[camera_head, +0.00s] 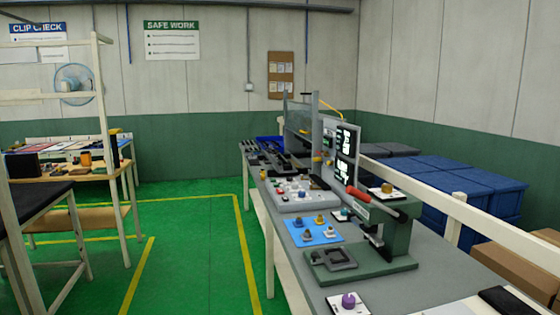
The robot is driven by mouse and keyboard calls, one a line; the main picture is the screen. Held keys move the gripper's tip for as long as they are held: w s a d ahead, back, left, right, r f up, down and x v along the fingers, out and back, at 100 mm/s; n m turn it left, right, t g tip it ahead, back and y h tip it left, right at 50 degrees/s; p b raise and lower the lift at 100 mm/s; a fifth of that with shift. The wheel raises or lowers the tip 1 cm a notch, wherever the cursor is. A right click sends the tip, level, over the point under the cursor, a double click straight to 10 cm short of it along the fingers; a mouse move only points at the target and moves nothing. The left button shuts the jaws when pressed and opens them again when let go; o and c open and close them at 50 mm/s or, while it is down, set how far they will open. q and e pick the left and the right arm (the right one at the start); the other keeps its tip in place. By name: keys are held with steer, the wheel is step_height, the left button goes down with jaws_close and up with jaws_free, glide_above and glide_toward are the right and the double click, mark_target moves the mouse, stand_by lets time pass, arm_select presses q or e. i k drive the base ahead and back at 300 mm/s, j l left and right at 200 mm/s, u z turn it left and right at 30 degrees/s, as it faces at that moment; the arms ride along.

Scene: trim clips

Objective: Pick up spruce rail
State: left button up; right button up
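I cannot make out for sure which thing is the spruce rail. Dark long pieces (265,162) lie at the far end of the long grey workbench (440,270), too small to tell apart. A dark green press-like fixture (395,235) with a red handle stands at the near part of this bench. Neither of my grippers is in view.
A blue mat (314,230) with small knobbed parts and a white card with a purple knob (348,303) lie on the bench. Blue crates (440,192) stand behind it. A wooden table (70,177) stands at left. Green floor (190,240) between is clear.

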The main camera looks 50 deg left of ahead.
mark_target(278, 156)
steer(key=u, duration=1.75)
steer(key=i+j+u, duration=0.3)
steer(key=i, duration=0.5)
steer(key=i+u, duration=0.35)
steer(key=i, duration=2.65)
